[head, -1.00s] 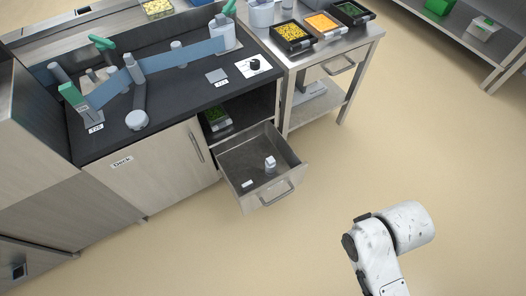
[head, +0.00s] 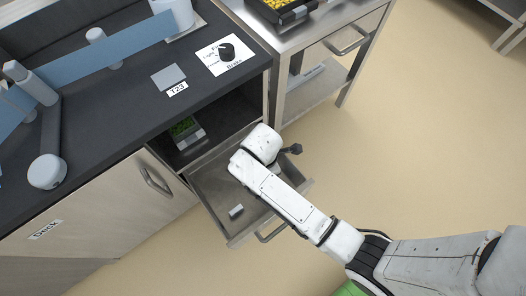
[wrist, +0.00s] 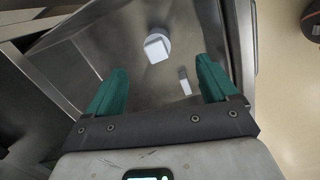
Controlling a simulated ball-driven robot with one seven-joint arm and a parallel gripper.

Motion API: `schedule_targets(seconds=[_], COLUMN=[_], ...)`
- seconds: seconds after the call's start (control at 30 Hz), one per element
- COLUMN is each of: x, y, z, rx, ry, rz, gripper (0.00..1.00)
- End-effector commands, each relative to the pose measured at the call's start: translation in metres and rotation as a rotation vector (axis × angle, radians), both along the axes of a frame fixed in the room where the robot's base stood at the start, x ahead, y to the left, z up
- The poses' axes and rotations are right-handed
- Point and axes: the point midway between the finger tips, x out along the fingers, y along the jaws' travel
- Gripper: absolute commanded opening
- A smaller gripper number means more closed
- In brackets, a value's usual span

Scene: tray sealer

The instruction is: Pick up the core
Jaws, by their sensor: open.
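An open steel drawer (wrist: 120,45) lies below my gripper (wrist: 160,78), whose two green fingers are apart with nothing between them. Inside the drawer, a pale object with a square white top and a rounded grey base (wrist: 157,46) stands ahead of the fingertips, near the middle of the wrist view; it looks like the core, though I cannot be sure. A small white block (wrist: 184,82) lies nearer the right finger; it also shows in the head view (head: 236,211). In the head view my arm covers much of the drawer (head: 212,190) and hides the gripper's fingers.
The drawer's walls surround both objects. Above it is a dark counter (head: 110,120) with a knob on a white card (head: 227,52). A green-filled tray (head: 186,131) sits in the cabinet opening behind. A steel cart (head: 330,55) stands right; the floor there is clear.

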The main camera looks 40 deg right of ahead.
Motion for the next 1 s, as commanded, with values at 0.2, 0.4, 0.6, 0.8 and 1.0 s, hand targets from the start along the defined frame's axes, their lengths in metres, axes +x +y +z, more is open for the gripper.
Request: schedule_targets(seconds=[0.2, 0.4, 0.6, 0.8, 1.0], x=[0.021, 0.022, 0.021, 0.021, 0.016], y=[0.011, 0.009, 0.005, 0.005, 0.004], z=[-0.039, -0.065, -0.09, -0.1, -0.126], rx=[-0.027, -0.03, -0.031, -0.03, -0.03], ry=[0.028, 0.034, 0.033, 0.032, 0.032], rz=[0.211, 0.238, 0.236, 0.235, 0.234], gripper=[0.86, 0.86, 0.86, 0.86, 0.86])
